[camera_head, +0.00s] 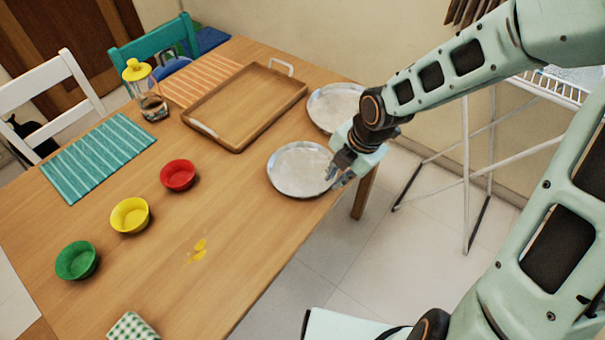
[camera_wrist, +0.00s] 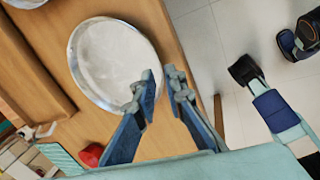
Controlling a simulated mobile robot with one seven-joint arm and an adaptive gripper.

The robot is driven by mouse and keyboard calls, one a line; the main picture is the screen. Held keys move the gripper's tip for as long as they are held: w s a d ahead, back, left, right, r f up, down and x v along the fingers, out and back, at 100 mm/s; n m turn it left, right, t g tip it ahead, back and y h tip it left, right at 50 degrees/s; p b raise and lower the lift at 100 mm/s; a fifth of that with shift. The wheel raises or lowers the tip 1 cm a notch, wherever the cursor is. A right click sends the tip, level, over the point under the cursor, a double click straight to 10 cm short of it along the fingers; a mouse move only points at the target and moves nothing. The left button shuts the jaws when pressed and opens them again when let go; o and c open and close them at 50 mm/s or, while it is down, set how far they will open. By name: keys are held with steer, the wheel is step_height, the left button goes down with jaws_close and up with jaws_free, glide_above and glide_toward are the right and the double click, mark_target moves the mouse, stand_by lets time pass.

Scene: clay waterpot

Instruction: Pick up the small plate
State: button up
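Two round metallic plates lie near the table's right edge. The nearer plate (camera_head: 297,170) shows whole in the wrist view (camera_wrist: 112,60); the farther plate (camera_head: 332,103) is partly behind my arm, and only its rim shows in the wrist view (camera_wrist: 28,2). I cannot tell for sure which is smaller. My gripper (camera_head: 335,174) is at the right rim of the nearer plate. One fingertip overlaps the plate's rim in the picture; contact cannot be told.
A wooden tray (camera_head: 220,124) lies behind the nearer plate. Red (camera_head: 178,176), yellow (camera_head: 130,216) and green (camera_head: 77,261) bowls stand to the left. A yellow spill (camera_head: 197,250) lies in front. A drying rack (camera_head: 480,150) stands on the floor at right.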

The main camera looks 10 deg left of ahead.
mark_target(328, 187)
steer(key=shift+b+x, duration=1.3)
steer(key=shift+x, duration=1.45)
jaws_close()
steer(key=shift+a+r, duration=0.1)
steer(key=shift+r, duration=0.1)
